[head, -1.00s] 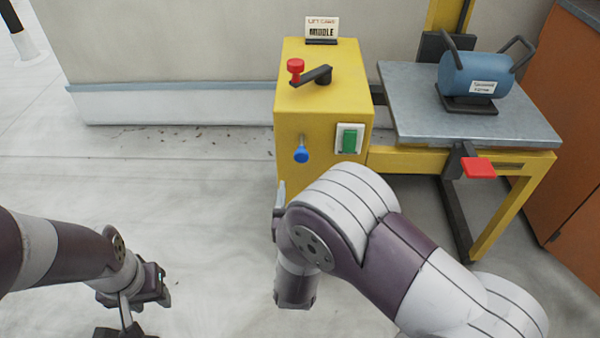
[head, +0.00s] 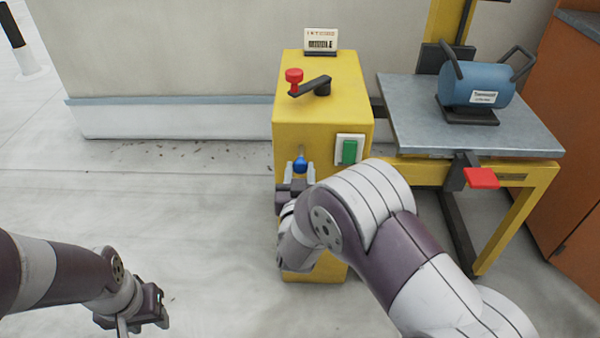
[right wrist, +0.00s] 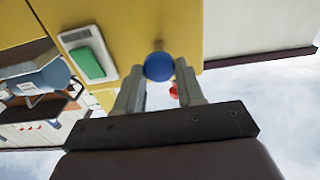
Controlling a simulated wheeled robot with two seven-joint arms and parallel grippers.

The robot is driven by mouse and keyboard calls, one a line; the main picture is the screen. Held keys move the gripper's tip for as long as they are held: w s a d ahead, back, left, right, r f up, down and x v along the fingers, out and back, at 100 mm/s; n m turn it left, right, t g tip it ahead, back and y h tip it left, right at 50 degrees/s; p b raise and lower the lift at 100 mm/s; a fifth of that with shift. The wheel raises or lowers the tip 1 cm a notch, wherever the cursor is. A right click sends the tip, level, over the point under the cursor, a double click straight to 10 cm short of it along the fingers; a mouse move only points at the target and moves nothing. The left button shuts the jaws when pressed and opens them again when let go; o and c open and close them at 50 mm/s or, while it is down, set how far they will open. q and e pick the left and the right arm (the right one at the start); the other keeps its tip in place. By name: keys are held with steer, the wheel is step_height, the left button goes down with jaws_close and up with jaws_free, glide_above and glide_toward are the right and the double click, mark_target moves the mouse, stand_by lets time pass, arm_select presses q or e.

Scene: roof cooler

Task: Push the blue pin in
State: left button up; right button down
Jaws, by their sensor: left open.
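The blue pin (head: 300,165) is a round blue knob on a short stem, sticking out of the front of the yellow cabinet (head: 315,110). My right gripper (head: 300,168) is at the pin, with one finger on each side of it. In the right wrist view the blue knob (right wrist: 159,66) shows between the two fingertips of the right gripper (right wrist: 158,78), with a small gap on at least the left side. The right gripper is open. My left gripper (head: 143,318) is open and empty, low at the left over the floor.
A green button (head: 349,151) sits right of the pin. A black crank with a red knob (head: 294,76) is on the cabinet top, before a sign (head: 321,40). A lift table (head: 400,130) with a blue cylinder (head: 475,85) and red pedal (head: 481,178) stands right.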

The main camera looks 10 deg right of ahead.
mark_target(300, 168)
steer(key=shift+x, duration=1.9)
steer(key=c, duration=1.1)
jaws_free()
steer(key=shift+r, duration=0.1)
steer(key=o, duration=0.4)
steer(key=p+v, duration=0.3)
steer(key=v, duration=0.9)
steer(key=shift+s, duration=0.3)
